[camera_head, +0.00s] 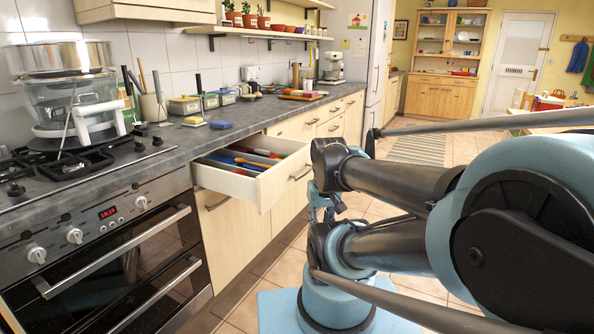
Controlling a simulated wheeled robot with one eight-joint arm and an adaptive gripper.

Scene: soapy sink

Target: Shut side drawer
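The side drawer (279,187) is pulled open beneath the worktop, just right of the oven. It has a pale wood front, and its light-walled inside shows blue, red and other coloured items. My arm fills the right side of the view, with light blue and dark parts reaching left to near the drawer's front. I cannot make out my gripper's fingers. Any contact between my arm and the drawer cannot be told from this view.
The oven (110,262) and gas hob (70,165) stand at the left. Tiled floor (240,309) shows below the cabinets. A fridge (374,65) and a wooden dresser (445,65) stand farther back.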

